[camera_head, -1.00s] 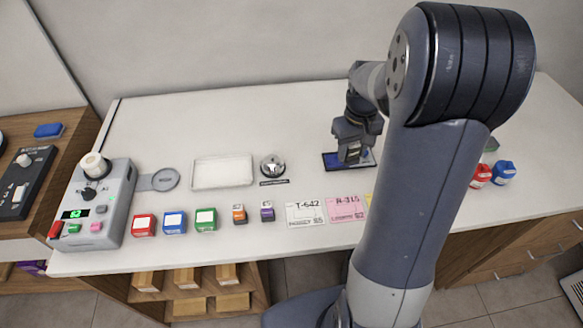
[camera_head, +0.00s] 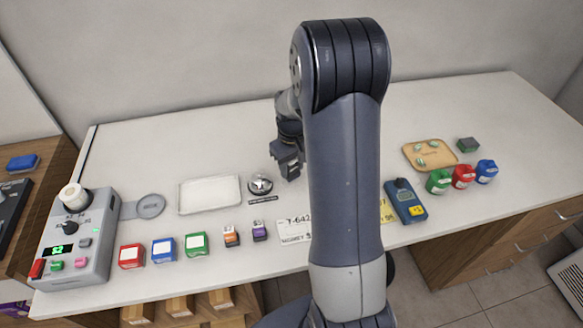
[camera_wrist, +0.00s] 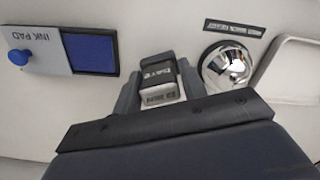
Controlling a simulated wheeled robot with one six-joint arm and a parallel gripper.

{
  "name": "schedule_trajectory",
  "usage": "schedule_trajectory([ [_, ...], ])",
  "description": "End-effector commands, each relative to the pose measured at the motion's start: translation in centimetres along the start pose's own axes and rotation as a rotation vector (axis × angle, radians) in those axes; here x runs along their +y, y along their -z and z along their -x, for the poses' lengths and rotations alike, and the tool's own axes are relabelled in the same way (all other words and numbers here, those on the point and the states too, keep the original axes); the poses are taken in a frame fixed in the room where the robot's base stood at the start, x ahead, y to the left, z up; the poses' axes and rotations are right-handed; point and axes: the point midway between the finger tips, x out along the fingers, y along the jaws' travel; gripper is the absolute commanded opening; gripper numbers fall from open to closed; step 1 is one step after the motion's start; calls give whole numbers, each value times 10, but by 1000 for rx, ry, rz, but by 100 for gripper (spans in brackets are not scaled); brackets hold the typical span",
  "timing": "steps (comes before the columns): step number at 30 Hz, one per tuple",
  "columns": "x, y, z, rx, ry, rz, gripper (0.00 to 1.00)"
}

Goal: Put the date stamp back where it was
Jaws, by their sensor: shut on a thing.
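My gripper (camera_head: 287,168) is over the counter, just right of and behind the chrome bell in the head view. In the wrist view my gripper (camera_wrist: 160,88) is shut on the date stamp (camera_wrist: 160,76), a dark and grey block with "DATE" lettering. The stamp cannot be made out in the head view. The ink pad (camera_wrist: 92,53), with a blue pad and a grey lid with a blue knob, lies left of the stamp in the wrist view. My arm hides the ink pad in the head view.
The chrome bell (camera_head: 260,185) and white tray (camera_head: 210,194) are beside my gripper. Coloured boxes, including a green one (camera_head: 195,245), line the front. A blue meter (camera_head: 405,200), bottles and a wooden tray (camera_head: 430,155) are at right. The back of the counter (camera_head: 190,140) is clear.

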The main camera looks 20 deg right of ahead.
Motion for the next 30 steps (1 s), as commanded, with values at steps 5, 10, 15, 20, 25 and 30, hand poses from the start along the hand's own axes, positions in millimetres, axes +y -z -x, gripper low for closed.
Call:
schedule_trajectory([
  [5, 0, 0, -14, 0, 0, 0, 25],
  [10, 0, 0, -14, 1, -1, 0, 25],
  [15, 0, 0, -19, 1, 0, 0, 25],
  [20, 0, 0, -18, 1, 0, 0, 52],
  [25, 0, 0, -18, 1, 0, 0, 62],
  [30, 0, 0, -17, 1, 0, 0, 62],
])
